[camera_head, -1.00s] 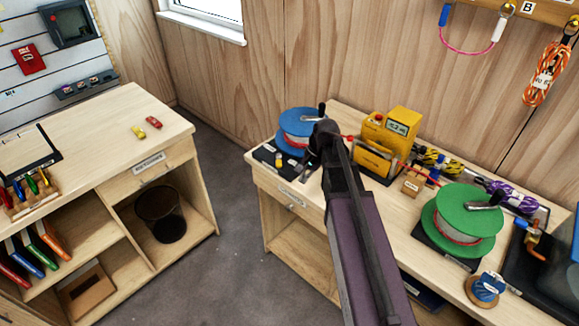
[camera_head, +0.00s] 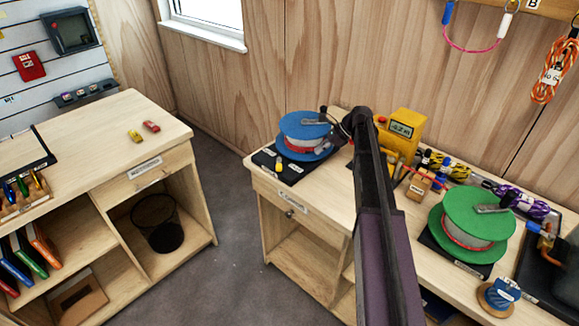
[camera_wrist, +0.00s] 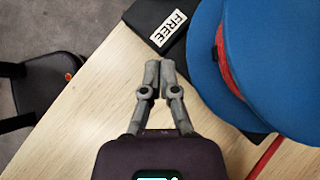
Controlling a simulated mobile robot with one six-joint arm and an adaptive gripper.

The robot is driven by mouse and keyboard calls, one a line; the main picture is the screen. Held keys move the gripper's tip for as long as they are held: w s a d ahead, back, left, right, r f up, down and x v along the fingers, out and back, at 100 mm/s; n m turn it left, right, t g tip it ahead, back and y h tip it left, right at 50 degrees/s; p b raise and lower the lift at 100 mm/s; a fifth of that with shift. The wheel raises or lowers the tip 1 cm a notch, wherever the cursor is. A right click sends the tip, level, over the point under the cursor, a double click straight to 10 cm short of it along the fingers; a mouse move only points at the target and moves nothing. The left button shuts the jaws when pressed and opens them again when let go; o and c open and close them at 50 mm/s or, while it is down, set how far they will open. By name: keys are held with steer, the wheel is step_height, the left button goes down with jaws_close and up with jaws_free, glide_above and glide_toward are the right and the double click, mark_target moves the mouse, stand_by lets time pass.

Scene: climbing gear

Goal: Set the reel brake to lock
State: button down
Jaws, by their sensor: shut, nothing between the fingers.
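The blue reel (camera_head: 305,126) stands on a black base (camera_head: 262,160) at the left end of the right-hand bench. A small yellow piece (camera_head: 279,165), which looks like the brake lever, stands on the base's front part. In the wrist view, the blue reel (camera_wrist: 275,65) fills the upper right, and a white label reading FREE (camera_wrist: 172,29) lies on its black base. My gripper (camera_wrist: 160,64) is shut and empty over bare wood, beside the base and left of the reel. The yellow piece is outside the wrist view.
A yellow device with a display (camera_head: 402,128) stands close right of my arm. A green reel (camera_head: 470,222) and a small blue spool (camera_head: 499,293) are farther right. Another bench (camera_head: 90,130) stands left across a floor gap. The blue reel's crank (camera_head: 317,118) sticks up on top.

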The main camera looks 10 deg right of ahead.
mark_target(289, 170)
steer(key=shift+f, duration=0.1)
steer(key=b+x, duration=0.7)
steer(key=x, duration=0.3)
steer(key=shift+a+f, duration=0.1)
steer(key=shift+w+a+r, duration=0.1)
steer(key=shift+a, duration=0.4)
steer(key=shift+w+a+r, duration=0.1)
steer(key=shift+a, duration=0.45)
steer(key=shift+w+a, duration=0.15)
steer(key=shift+a, duration=0.75)
steer(key=shift+d, duration=0.2)
steer(key=shift+a, duration=0.1)
